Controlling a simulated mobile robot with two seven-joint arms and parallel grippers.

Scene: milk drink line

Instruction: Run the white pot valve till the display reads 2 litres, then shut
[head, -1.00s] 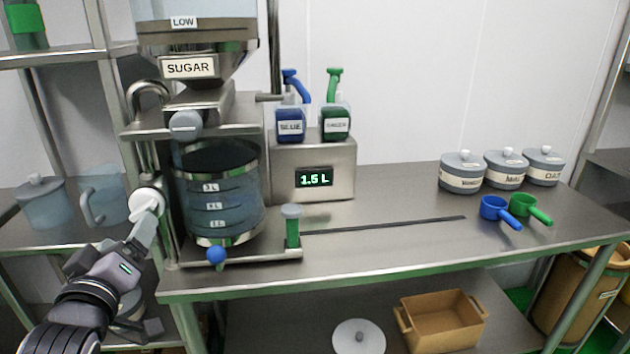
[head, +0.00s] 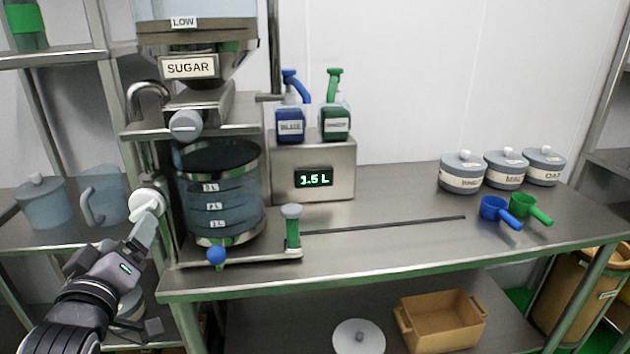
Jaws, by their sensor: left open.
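The white valve knob (head: 147,202) sits on the pipe at the left of the stand. My left gripper (head: 146,222) is at the knob, with its fingertips against or just in front of it; the jaws are open, and the exact contact is hard to tell. The display (head: 314,177) on the steel box reads 1.5 L. The clear pot (head: 220,203) with level marks stands on the stand beside the pipe. A blue ball knob (head: 216,255) is at its foot. My right gripper is not in view.
A sugar hopper (head: 190,67) with a grey knob (head: 186,125) hangs above the pot. A green post with a grey cap (head: 292,225) stands at the right. Blue (head: 290,122) and green (head: 336,120) pump bottles stand on the display box. The middle counter is mostly clear.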

